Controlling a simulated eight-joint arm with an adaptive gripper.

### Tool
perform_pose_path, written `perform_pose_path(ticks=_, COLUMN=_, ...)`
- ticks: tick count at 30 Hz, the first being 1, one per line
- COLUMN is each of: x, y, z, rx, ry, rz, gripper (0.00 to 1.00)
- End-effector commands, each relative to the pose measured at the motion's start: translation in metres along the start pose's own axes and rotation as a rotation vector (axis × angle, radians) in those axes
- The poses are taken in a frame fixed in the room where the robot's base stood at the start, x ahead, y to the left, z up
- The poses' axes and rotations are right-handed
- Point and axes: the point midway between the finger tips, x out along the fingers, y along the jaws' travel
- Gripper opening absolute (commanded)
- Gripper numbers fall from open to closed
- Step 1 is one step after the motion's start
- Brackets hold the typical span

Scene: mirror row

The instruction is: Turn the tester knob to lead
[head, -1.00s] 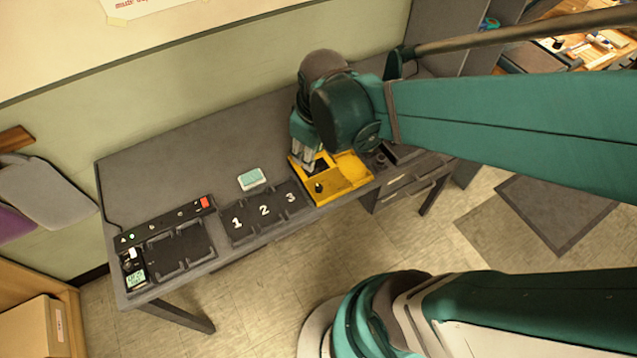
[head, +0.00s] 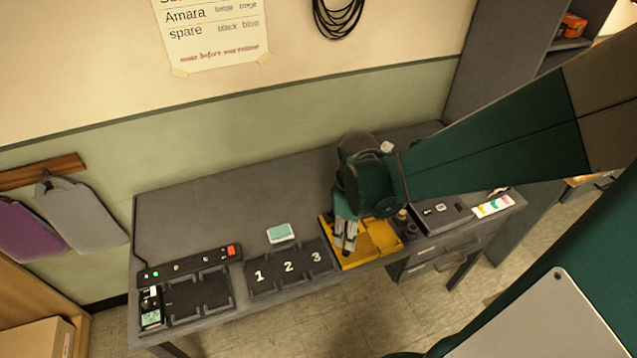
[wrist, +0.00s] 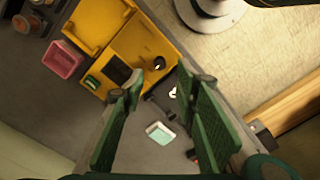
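The yellow tester (head: 378,239) stands at the front edge of the grey bench, right of the numbered tray. In the wrist view the tester (wrist: 136,44) shows a dark screen (wrist: 117,70) and a small dark round knob (wrist: 159,64) near its corner. The marks around the knob are too small to read. My gripper (head: 345,246) points down over the left part of the tester and hides some of it. In the wrist view my gripper (wrist: 160,80) has its fingers apart with nothing between them. The knob lies just beyond the fingertips; I cannot tell whether they touch.
Left of the tester is a black tray numbered 1 to 3 (head: 289,284), with a small teal and white box (head: 281,232) behind it. A black strip (head: 188,264) with a red switch is further left. A pink container (wrist: 62,60) is beside the tester.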

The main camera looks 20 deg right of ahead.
Motion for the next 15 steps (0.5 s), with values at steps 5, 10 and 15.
perform_pose_path(ticks=5, x=-0.0002, y=-0.0001, z=0.0000, rx=0.000, ry=0.000, rz=0.000, gripper=0.30)
perform_pose_path(ticks=10, x=0.0005, y=-0.0001, z=-0.0001, rx=0.001, ry=0.000, rz=0.000, gripper=0.30)
perform_pose_path(ticks=15, x=0.0050, y=0.0000, z=-0.0002, rx=0.001, ry=0.000, rz=0.000, gripper=0.30)
